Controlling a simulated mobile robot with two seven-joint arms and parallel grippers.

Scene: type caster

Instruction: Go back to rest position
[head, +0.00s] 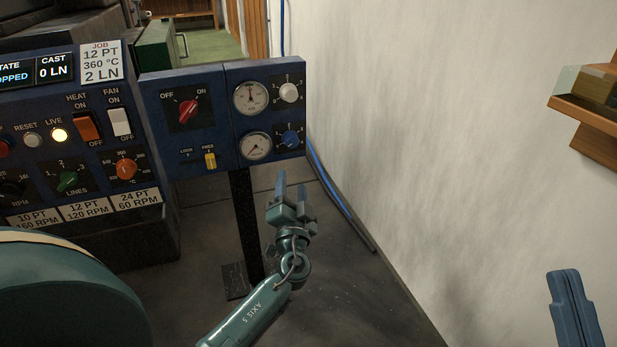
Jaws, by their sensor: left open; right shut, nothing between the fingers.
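My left gripper (291,184) is in the lower middle of the head view, with its arm coming up from the bottom. Its two blue-grey fingers point up and stand apart, with nothing between them. It is below the gauge panel in the picture and looks apart from it. My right gripper (564,274) shows at the lower right edge, in front of the white wall. Its fingers are together with nothing seen in them. Most of the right arm is out of view.
A blue gauge panel (223,92) on a black post (246,215) stands ahead. A larger control panel (60,150) is at left. A dark green rounded body (70,300) fills the lower left. A white wall (420,120) with a wooden shelf (585,112) bounds the right.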

